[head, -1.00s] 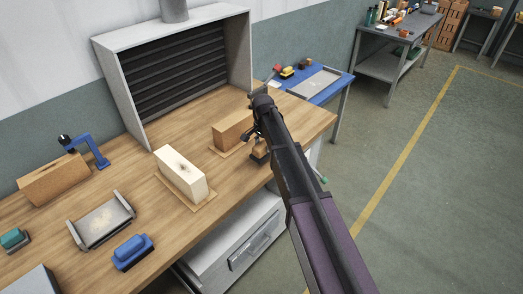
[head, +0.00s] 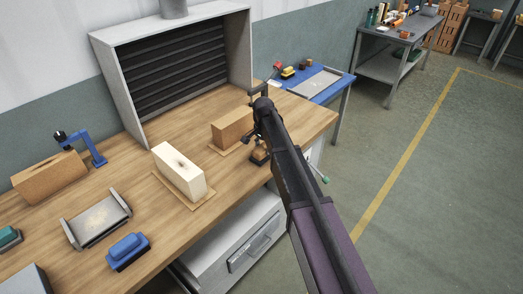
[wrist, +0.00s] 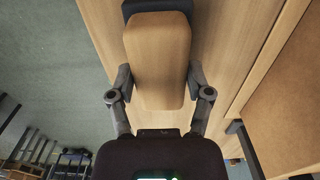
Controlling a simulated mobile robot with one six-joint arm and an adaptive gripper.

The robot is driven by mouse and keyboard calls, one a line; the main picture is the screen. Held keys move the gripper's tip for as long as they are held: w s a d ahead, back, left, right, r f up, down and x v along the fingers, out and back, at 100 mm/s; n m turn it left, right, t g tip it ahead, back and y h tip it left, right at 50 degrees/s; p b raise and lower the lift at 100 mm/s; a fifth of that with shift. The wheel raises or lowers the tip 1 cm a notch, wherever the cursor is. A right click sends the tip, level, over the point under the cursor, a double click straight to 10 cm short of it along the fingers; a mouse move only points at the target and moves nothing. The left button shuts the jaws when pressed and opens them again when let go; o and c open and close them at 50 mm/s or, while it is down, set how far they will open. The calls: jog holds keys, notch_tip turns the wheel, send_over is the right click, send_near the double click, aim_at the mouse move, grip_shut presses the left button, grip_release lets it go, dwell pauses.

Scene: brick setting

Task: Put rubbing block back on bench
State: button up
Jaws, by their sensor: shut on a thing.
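The rubbing block is a light-brown wooden block with a dark base. It fills the upper middle of the wrist view (wrist: 157,50), and a small part of it shows beside my arm in the head view (head: 259,157). My gripper (wrist: 160,88) is shut on it, with one finger on each side. The block is over the right front edge of the wooden bench (head: 297,112). I cannot tell whether its base touches the bench top. My arm hides part of the block and most of the gripper in the head view.
A brown block (head: 232,128) on a thin board stands just left of my gripper. A pale block with a dark mark (head: 180,170) stands further left. A blue-handled block (head: 128,250) and a grey tray (head: 97,220) lie nearer. A slatted grey hood (head: 118,90) stands behind.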

aim_at(263, 147)
jog(key=shift+f, duration=0.2)
jog(key=o, duration=1)
jog(key=shift+r, duration=0.25)
notch_tip(263, 147, up, 12)
jog(key=p, duration=1.2)
dwell(0.5)
jog(key=s+d+n, duration=0.2)
jog(key=s+d, duration=0.5)
jog(key=s, duration=0.1)
jog(key=s+d+n, duration=0.3)
jog(key=s+d, duration=0.5)
jog(key=s, duration=0.1)
jog(key=s+d+n, duration=0.2)
jog(key=s+d, duration=0.5)
jog(key=s, duration=0.2)
jog(key=shift+d+n, duration=0.25)
jog(key=shift+n, duration=0.05)
